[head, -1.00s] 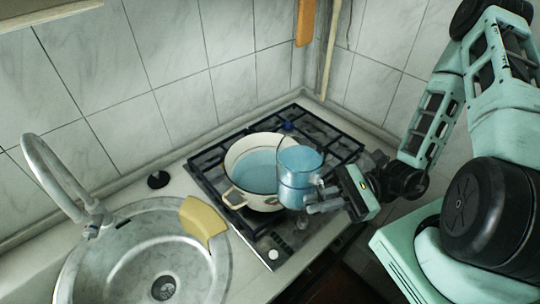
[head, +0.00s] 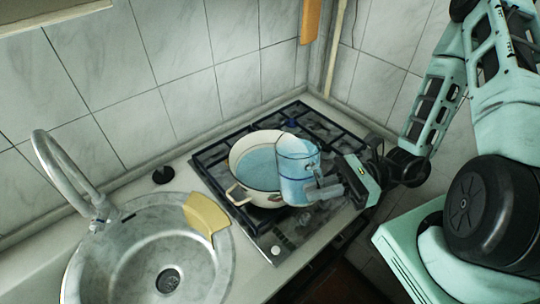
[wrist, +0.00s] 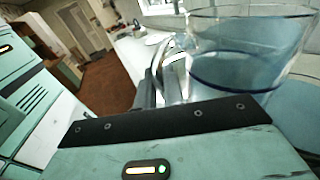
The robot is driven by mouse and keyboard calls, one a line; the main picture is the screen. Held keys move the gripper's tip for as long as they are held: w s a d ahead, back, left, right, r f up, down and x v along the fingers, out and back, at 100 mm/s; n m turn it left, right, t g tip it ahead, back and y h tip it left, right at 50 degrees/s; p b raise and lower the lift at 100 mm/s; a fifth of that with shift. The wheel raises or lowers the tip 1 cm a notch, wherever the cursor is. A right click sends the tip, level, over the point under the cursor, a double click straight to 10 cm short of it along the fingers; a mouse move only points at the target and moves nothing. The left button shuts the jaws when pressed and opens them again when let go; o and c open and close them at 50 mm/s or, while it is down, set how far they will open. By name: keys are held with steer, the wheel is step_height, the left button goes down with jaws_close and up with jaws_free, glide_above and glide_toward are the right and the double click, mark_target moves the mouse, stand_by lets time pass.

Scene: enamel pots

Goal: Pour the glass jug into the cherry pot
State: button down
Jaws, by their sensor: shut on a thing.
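The glass jug (head: 298,172) is clear with bluish liquid in it. It is held at the right edge of the cream pot and looks slightly tilted toward it. The jug fills the right of the wrist view (wrist: 240,62). My gripper (head: 328,188) is shut on the jug from its right side. The cream enamel pot (head: 240,183) stands on the hob with blue liquid inside. A small dark reddish motif shows low on its side, partly hidden by the jug. Whether liquid is passing from the jug cannot be told.
The gas hob (head: 212,163) has black grates around the pot. A steel sink (head: 128,265) with a curved tap (head: 60,175) lies to the left. A yellow cloth (head: 205,214) drapes over the sink's rim. Tiled walls stand behind.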

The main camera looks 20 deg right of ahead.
mark_target(312, 161)
steer(key=shift+w+r+m+p, duration=0.4)
steer(key=shift+r+m, duration=0.1)
steer(key=shift+r, duration=0.35)
steer(key=shift+r, duration=0.15)
steer(key=shift+w+a+r+m+h+b, duration=0.1)
steer(key=shift+w+r+m+h+b, duration=0.2)
steer(key=shift+w+m, duration=0.4)
steer(key=shift+w+r+m+g+b, duration=0.2)
steer(key=shift+w+m+g+b, duration=0.1)
steer(key=shift+w+m+b, duration=0.3)
steer(key=shift+w+a+r+m+b, duration=0.15)
steer(key=shift+w+m+b, duration=0.3)
steer(key=shift+b, duration=0.85)
steer(key=shift+w+r, duration=0.1)
steer(key=shift+r, duration=0.05)
steer(key=shift+w+r+m+g+p, duration=0.3)
steer(key=shift+w+m+p, duration=0.25)
steer(key=shift+m+p, duration=0.25)
stand_by(0.9)
steer(key=shift+w+f+m+h, duration=0.3)
steer(key=shift+w+f+m, duration=0.2)
steer(key=shift+m, duration=0.15)
stand_by(1.9)
